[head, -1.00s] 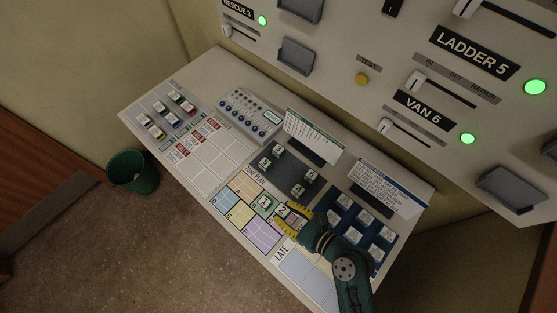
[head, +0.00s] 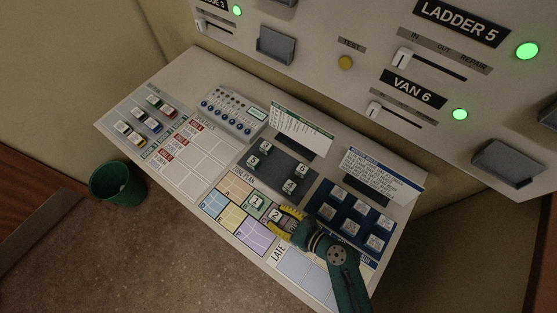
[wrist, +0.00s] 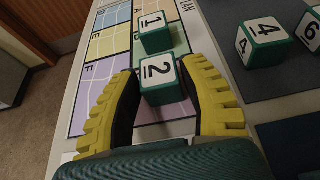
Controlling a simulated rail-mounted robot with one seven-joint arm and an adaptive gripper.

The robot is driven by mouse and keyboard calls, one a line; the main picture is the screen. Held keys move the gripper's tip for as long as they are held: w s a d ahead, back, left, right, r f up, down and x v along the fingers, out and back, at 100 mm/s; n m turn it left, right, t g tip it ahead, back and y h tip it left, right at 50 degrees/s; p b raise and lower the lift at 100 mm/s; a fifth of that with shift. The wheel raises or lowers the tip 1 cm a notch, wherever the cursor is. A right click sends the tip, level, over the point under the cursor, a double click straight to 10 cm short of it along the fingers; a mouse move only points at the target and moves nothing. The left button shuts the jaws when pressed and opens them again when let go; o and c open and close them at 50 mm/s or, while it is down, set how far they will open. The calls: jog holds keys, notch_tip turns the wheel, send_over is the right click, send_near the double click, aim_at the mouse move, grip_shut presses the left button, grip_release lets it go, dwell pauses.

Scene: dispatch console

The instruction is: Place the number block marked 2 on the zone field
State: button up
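The number block marked 2 (head: 275,215), green with a white top, is between the yellow fingers of my gripper (head: 289,222). In the wrist view the gripper's fingertips (wrist: 160,82) close on the left and right sides of block 2 (wrist: 158,72). Block 2 is at the zone plan (head: 222,225), close to block 1 (head: 256,203), which sits on the green field. It also shows on the green field in the wrist view (wrist: 153,22). Purple field shows below block 2 in the wrist view. I cannot tell whether block 2 touches the board.
Several other number blocks (head: 288,186) stand on the dark tray (head: 276,171). A blue board with white tiles (head: 348,217) lies right of the gripper. Several toy vehicles (head: 147,121) stand at the far left. A green bin (head: 117,184) is on the floor.

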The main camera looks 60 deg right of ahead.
jog(key=shift+o, duration=1)
jog(key=shift+r, duration=0.15)
jog(key=p+v, duration=0.1)
jog(key=v, duration=1.1)
